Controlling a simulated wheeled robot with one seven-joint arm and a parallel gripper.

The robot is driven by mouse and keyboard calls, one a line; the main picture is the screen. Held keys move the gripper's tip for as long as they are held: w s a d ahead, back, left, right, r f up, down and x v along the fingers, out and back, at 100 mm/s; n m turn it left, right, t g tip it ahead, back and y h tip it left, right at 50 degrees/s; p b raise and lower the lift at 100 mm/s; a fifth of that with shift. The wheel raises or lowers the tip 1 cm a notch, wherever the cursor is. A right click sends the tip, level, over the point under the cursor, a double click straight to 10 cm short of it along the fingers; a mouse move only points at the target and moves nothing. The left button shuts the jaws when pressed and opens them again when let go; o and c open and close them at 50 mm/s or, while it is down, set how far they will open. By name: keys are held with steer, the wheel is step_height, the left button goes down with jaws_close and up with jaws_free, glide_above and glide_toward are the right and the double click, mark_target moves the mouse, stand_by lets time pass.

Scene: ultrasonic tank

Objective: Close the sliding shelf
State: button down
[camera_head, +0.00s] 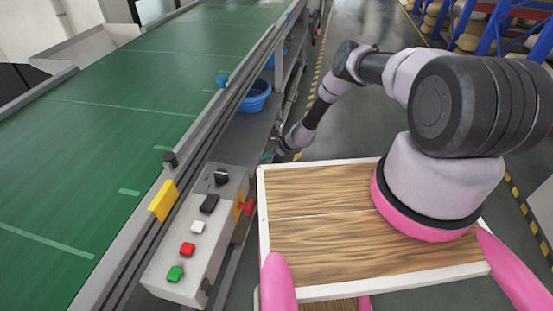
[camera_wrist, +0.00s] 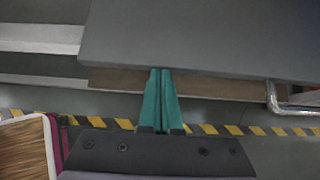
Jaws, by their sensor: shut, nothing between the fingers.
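What looks like the sliding shelf is a flat grey board (camera_wrist: 210,35) with a brown front edge (camera_wrist: 115,78) in the wrist view. In the head view, a grey shelf (camera_head: 236,134) shows below the conveyor's side, partly hidden by the conveyor rail and control box. I cannot tell how far it is pulled out. My gripper (camera_wrist: 161,71) has teal fingers, shut together and empty. Their tips overlap the brown edge in the wrist view; I cannot tell whether they touch it. In the head view my gripper (camera_head: 267,156) is small, beside the shelf and close to my wooden-topped base.
A blue bowl (camera_head: 255,97) sits on the shelf. A control box (camera_head: 200,235) with coloured buttons is fixed to the green conveyor (camera_head: 110,110). A bent metal bar (camera_wrist: 275,98) shows at the right in the wrist view. The grey floor (camera_head: 340,110) beyond the arm is clear.

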mark_target(254, 157)
steer(key=a, duration=0.1)
steer(key=w+a, duration=0.1)
steer(key=a, duration=0.1)
steer(key=shift+a, duration=0.1)
steer(key=shift+w+a, duration=0.15)
steer(key=shift+a, duration=0.2)
steer(key=shift+a+r, duration=0.15)
steer(key=shift+r, duration=0.05)
steer(key=shift+d+f, duration=0.1)
steer(key=shift+d, duration=0.3)
steer(key=d+f+v, duration=0.2)
steer(key=v, duration=1)
steer(key=shift+s+d+r, duration=0.2)
steer(key=shift+s+d, duration=0.05)
steer(key=shift+s, duration=0.2)
